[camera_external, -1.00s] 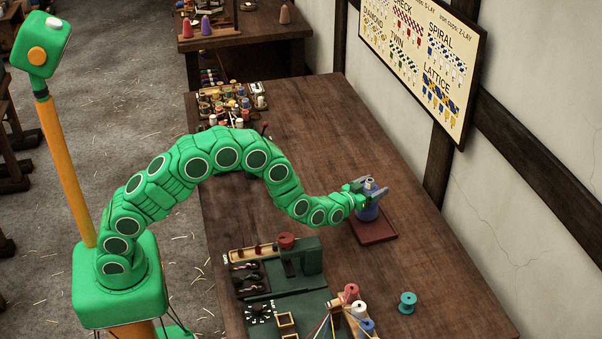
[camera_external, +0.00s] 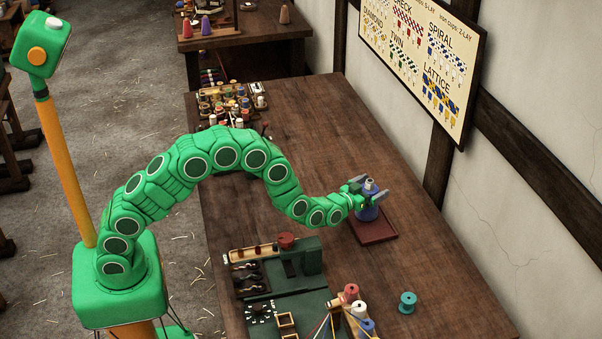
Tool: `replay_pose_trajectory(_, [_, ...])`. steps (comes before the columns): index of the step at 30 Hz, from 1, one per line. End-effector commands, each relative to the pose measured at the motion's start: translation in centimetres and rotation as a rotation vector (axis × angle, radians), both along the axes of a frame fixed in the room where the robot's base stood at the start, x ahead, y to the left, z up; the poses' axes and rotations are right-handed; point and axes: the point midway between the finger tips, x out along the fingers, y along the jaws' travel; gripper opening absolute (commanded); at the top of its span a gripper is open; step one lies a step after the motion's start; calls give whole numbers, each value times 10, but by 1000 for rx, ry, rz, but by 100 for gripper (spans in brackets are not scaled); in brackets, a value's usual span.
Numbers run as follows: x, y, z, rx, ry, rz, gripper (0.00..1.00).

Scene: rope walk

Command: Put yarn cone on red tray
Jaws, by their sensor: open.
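The yarn cone (camera_external: 368,212) is blue-violet with a pale tip. It stands upright on the red tray (camera_external: 378,236), a flat dark red square on the wooden table. My gripper (camera_external: 371,190) is open, with its fingers around the upper part of the cone. The gripper hides part of the cone's top, and I cannot tell whether the fingers touch it.
A green machine (camera_external: 285,290) with spools stands at the table's front. A teal spool (camera_external: 407,302) stands alone to its right. A rack of small spools (camera_external: 230,103) is at the far left edge. The table's middle is clear.

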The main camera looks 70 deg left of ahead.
Motion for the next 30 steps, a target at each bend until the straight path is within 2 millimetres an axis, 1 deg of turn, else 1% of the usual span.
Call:
replay_pose_trajectory(13, [-43,-17,2,-1,-3,-1,100])
replay_pose_trajectory(15, [-41,-16,12,0,-5,0,100])
replay_pose_trajectory(20, [-41,-15,28,0,-2,-1,100])
replay_pose_trajectory(27, [-41,-15,60,0,-5,1,100])
replay_pose_trajectory(30, [-42,-15,67,0,-2,1,100])
